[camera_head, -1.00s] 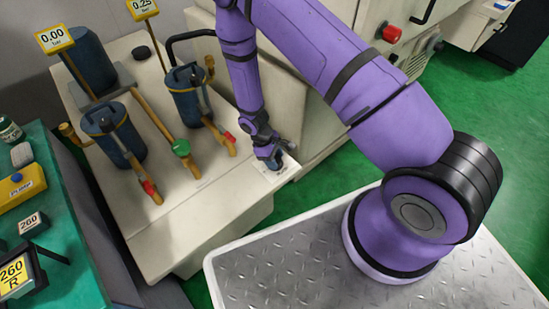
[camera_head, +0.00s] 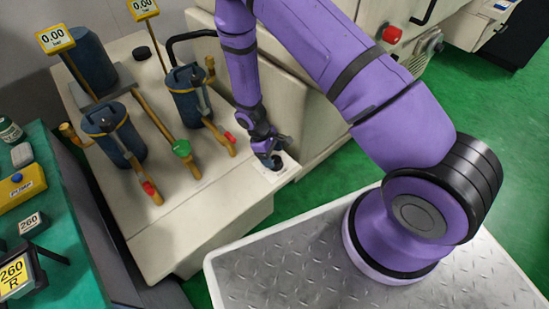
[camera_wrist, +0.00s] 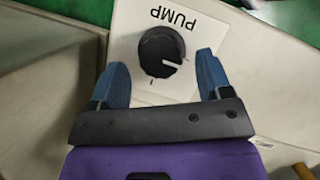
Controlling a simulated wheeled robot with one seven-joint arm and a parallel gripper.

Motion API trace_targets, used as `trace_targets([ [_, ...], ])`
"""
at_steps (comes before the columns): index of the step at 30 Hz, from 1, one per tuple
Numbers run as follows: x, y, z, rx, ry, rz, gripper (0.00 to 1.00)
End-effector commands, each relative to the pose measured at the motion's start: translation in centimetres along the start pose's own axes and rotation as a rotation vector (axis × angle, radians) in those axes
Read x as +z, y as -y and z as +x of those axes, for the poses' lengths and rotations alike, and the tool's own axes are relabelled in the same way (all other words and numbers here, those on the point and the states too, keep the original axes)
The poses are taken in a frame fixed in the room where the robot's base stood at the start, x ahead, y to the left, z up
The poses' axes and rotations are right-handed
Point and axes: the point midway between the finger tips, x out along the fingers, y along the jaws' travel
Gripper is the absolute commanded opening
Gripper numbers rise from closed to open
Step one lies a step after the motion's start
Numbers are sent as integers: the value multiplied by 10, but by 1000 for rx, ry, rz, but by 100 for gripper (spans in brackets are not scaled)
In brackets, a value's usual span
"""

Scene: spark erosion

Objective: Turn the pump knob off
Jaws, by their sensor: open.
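The pump knob (camera_wrist: 161,52) is a round black dial with a pale notch. It sits on a white plate (camera_wrist: 143,88) marked PUMP, upside down in the wrist view. In the wrist view my gripper (camera_wrist: 160,72) is open, with one blue finger on each side of the knob's near part; I cannot tell whether they touch it. In the head view my gripper (camera_head: 272,163) is over the white plate at the front right corner of the cream cabinet, and it mostly hides the knob.
Blue canisters (camera_head: 112,130) with brass pipes, red-tipped levers and a green valve handle (camera_head: 182,148) stand left of my gripper. Two yellow gauges (camera_head: 55,39) read 0.00. A green bench (camera_head: 75,225) with a PUMP box (camera_head: 22,188) is at far left.

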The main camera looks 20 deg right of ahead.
Motion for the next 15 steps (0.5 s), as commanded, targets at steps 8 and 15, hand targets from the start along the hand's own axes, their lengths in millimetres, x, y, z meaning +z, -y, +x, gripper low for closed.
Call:
trace_targets([
  [8, -1, -1, -54, 2, -4, 0, 72],
  [15, 0, 0, -81, 0, -2, 1, 72],
])
